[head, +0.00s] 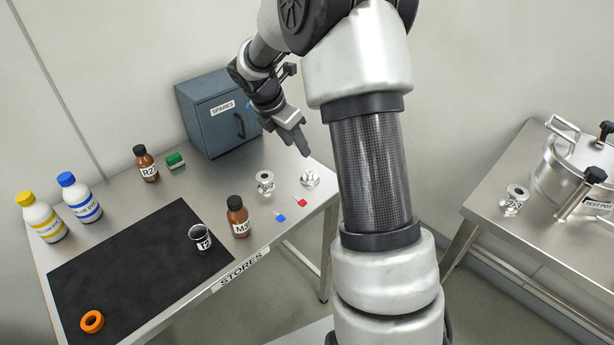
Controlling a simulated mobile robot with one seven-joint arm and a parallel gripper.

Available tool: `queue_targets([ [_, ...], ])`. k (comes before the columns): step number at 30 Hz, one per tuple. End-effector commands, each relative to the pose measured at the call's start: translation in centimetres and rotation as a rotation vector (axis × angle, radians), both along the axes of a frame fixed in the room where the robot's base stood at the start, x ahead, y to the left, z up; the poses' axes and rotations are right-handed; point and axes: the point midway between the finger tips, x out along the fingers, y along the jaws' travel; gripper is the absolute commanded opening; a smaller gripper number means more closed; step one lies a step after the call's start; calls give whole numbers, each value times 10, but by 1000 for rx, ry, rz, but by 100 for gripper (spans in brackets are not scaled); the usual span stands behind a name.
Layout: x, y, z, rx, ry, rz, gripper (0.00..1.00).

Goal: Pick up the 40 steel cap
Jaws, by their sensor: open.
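Two small steel fittings stand near the right end of the stores table (115,190). One is a low, round, flanged steel piece with a raised middle (310,179), which may be the 40 steel cap. Left of it is a spool-shaped steel fitting (265,182) with a pale label. I cannot read a 40 on either. My gripper (302,146) is open, with nothing seen between its fingers. It is above the back right of the table, just behind the flanged piece in the picture, and appears apart from it.
Blue (280,217) and red (301,203) tagged items and a brown bottle (237,217) are near the fittings. The grey spares cabinet (205,115) stands behind. On the right table are another steel fitting (514,200) and a test pot (560,180).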

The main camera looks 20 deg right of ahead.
Motion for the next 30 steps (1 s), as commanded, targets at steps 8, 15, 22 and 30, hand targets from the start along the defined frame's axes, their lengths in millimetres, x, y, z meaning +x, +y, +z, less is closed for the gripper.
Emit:
queue_targets([
  [8,7,-23,-56,2,1,-4,42],
  [15,11,-30,-71,2,-2,-2,42],
  [22,12,-35,-95,2,2,-3,42],
  [30,17,-46,-121,1,0,-4,42],
])
